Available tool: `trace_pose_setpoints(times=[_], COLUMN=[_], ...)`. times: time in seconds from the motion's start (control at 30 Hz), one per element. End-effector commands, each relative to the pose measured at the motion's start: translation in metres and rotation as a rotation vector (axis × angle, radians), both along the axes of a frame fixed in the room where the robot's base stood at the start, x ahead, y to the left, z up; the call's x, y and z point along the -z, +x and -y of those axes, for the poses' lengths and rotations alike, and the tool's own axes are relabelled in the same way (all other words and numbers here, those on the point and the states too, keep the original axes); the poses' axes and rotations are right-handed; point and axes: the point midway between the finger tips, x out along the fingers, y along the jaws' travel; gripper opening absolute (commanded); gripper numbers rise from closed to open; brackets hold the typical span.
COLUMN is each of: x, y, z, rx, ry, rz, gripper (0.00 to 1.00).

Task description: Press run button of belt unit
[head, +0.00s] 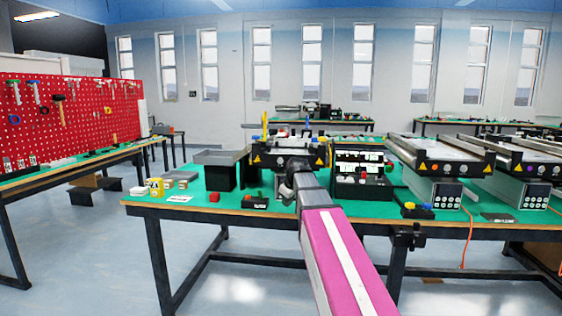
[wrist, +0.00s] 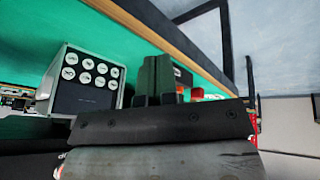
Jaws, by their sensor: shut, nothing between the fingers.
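In the wrist view, my gripper (wrist: 157,70) is shut with nothing between its fingers. A light grey control box (wrist: 62,88) with two rows of round white buttons (wrist: 90,69) stands to its left, apart from the fingertips. Which button is run cannot be read. In the head view, my arm reaches to the middle belt unit (head: 283,152) and hides part of its front; my gripper cannot be made out there. Two more belt units, one (head: 440,155) right of centre and one (head: 515,160) at far right, have button boxes (head: 434,193) below them.
The green-topped table (head: 225,198) has a wooden front edge. Dark bins (head: 222,172), a rack of parts (head: 360,170) and small red and yellow pieces stand near the middle unit. An orange cable (head: 468,235) hangs off the front. A red pegboard (head: 70,115) is at left.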

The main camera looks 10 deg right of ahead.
Motion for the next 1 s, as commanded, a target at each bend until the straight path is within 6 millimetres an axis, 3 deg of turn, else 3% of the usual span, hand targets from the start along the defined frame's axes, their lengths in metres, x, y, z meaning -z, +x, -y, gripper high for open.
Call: trace_pose_setpoints(times=[0.03,0.4,0.6,0.8,1.0], x=[-0.019,-0.140,-0.192,-0.216,-0.219], y=[0.009,0.039,0.045,0.046,0.046], z=[0.001,0.006,0.008,0.008,0.008], rx=[-0.025,-0.225,-0.308,-0.348,-0.354], ry=[-0.006,-0.070,-0.104,-0.123,-0.125], rz=[0.023,0.174,0.238,0.269,0.272], gripper=[0.00,0.00,0.00,0.00,0.00])
